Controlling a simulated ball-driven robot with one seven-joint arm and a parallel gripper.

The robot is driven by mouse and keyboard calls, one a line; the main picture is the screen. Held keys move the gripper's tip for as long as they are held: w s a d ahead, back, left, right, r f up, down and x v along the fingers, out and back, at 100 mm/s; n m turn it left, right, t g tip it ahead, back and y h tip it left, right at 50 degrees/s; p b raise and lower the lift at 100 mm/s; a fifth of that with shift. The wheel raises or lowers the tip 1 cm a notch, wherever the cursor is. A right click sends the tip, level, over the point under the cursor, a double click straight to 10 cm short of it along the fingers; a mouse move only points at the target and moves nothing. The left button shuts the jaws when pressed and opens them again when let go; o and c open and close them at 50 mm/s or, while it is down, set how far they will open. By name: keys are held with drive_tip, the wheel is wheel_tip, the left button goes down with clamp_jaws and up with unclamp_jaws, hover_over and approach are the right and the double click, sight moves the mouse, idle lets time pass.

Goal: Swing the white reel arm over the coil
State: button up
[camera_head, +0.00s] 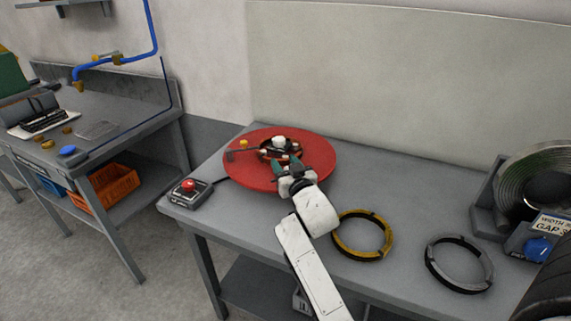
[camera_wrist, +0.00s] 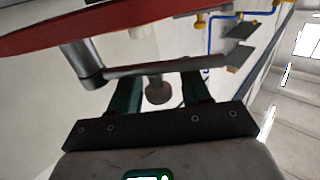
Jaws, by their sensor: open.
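The red reel disc (camera_head: 317,156) lies on the grey bench in the head view, with a pale hub (camera_head: 279,141) and small white-tipped parts near its middle. A thin greyish arm (camera_head: 243,153) reaches left over the disc to a dark end; I cannot tell surely that it is the white reel arm. My gripper (camera_head: 288,164) is over the disc's front half, close to the hub. In the wrist view, my gripper (camera_wrist: 161,88) has its green fingers apart, with a grey bar (camera_wrist: 150,70) across their tips and a rounded knob (camera_wrist: 158,92) showing between them. Contact is unclear.
A control box with a red button (camera_head: 188,186) sits at the bench's left corner. A yellow ring (camera_head: 345,245) and a grey ring (camera_head: 433,265) lie right of my arm. A metal coil (camera_head: 513,190) stands at far right. The bench behind the rings is clear.

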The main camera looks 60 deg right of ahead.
drive_tip(key=shift+c, duration=0.4)
clamp_jaws()
